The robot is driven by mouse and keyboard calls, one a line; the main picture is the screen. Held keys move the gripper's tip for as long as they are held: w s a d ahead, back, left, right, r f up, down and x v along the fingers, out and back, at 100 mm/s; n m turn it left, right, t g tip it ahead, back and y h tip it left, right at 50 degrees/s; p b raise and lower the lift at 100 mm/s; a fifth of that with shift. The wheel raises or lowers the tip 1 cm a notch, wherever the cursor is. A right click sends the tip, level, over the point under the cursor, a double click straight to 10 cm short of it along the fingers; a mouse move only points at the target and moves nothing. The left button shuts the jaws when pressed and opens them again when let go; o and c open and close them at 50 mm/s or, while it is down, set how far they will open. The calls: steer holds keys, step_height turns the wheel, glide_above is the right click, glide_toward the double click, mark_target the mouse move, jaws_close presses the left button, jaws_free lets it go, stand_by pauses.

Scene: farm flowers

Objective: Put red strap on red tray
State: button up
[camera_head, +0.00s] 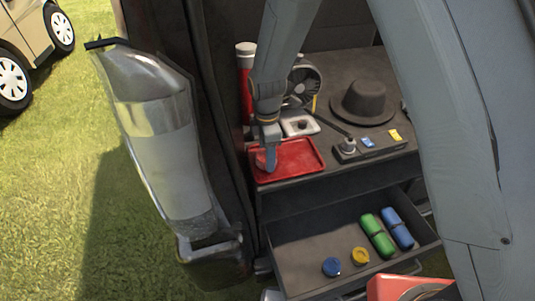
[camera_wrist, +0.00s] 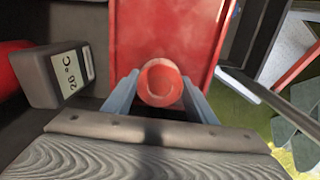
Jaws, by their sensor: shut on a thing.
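The red strap (camera_wrist: 161,82) is a small round roll with a ring-shaped face, seen between my fingers in the wrist view. My gripper (camera_head: 268,160) is shut on it. The red tray (camera_head: 303,153) lies flat on the dark top surface, and its red floor (camera_wrist: 165,25) also fills the upper middle of the wrist view. My gripper points down over the tray's left part. In the head view my fingers mostly hide the strap, and I cannot tell whether it touches the tray.
A dark hat (camera_head: 363,104), a fan (camera_head: 304,78), a red cylinder (camera_head: 245,85) and small devices stand around the tray. Below, an open drawer (camera_head: 310,240) holds a blue roll (camera_head: 332,266), a yellow roll (camera_head: 360,256), and green and blue cylinders. The tray's right part is clear.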

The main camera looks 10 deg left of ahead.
steer(key=shift+f, duration=0.15)
steer(key=o, duration=1.2)
step_height(320, 180, up, 12)
steer(key=b, duration=0.2)
steer(key=s+d+r+m, duration=0.25)
steer(key=d+m, duration=0.35)
steer(key=d, duration=0.3)
steer(key=s+d+r+m, duration=0.1)
steer(key=s+d+m, duration=0.2)
steer(key=d+m, duration=0.4)
steer(key=s+d+m, duration=0.3)
steer(key=d, duration=0.1)
steer(key=s+d+m, duration=0.3)
steer(key=s+d, duration=0.1)
steer(key=s+d+m, duration=0.3)
steer(key=d+m, duration=0.1)
steer(key=shift+s+d+f, duration=0.15)
steer(key=shift+s+f, duration=0.05)
steer(key=shift+s, duration=0.15)
